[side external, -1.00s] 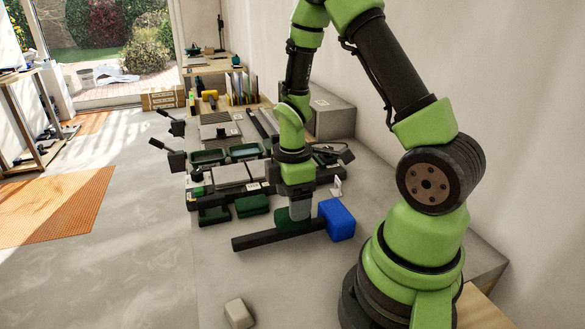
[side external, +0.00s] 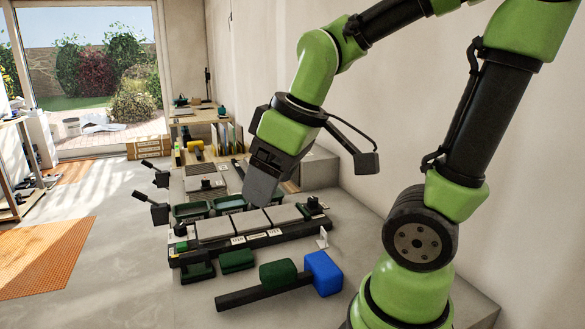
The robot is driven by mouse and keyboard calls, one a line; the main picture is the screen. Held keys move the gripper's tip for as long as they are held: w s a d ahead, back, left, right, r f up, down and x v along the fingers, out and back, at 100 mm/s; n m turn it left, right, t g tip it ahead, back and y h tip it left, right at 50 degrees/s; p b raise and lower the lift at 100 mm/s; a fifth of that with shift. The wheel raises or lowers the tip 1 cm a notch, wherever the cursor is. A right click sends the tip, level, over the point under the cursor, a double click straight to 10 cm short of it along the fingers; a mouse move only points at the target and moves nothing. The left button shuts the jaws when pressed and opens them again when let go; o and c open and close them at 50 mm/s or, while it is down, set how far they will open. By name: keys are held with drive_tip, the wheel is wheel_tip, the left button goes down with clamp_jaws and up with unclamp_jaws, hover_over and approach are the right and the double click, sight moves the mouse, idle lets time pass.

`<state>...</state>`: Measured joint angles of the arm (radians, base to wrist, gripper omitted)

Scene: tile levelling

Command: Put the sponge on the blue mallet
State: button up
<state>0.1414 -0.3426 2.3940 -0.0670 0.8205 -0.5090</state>
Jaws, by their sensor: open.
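The mallet lies on the grey floor, with its blue head (side external: 324,273) at the right and its black handle (side external: 250,296) running left. A dark green block, which looks like the sponge (side external: 278,273), is at the handle just left of the blue head. It appears to rest on the handle, though its underside is hidden. My gripper (side external: 258,192) is open and points down over the row of grey tiles, above and beyond the mallet. It is clear of the sponge, and its fingertips are seen only from the side.
Grey tiles (side external: 252,221) lie in a row on a dark rail just beyond the mallet. Another dark green block (side external: 237,260) sits in front of the rail. Green trays (side external: 191,210) lie behind it. Open floor (side external: 120,270) is at the left.

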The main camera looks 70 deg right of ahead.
drive_tip(key=s+a+r+m+t+y, duration=0.1)
drive_tip(key=s+a+r+m+t, duration=0.1)
drive_tip(key=s+a+r+m, duration=0.1)
drive_tip(key=shift+s+a+r+m+t+y, duration=0.3)
drive_tip(key=shift+s+a+m, duration=0.15)
drive_tip(key=shift+s+m, duration=0.4)
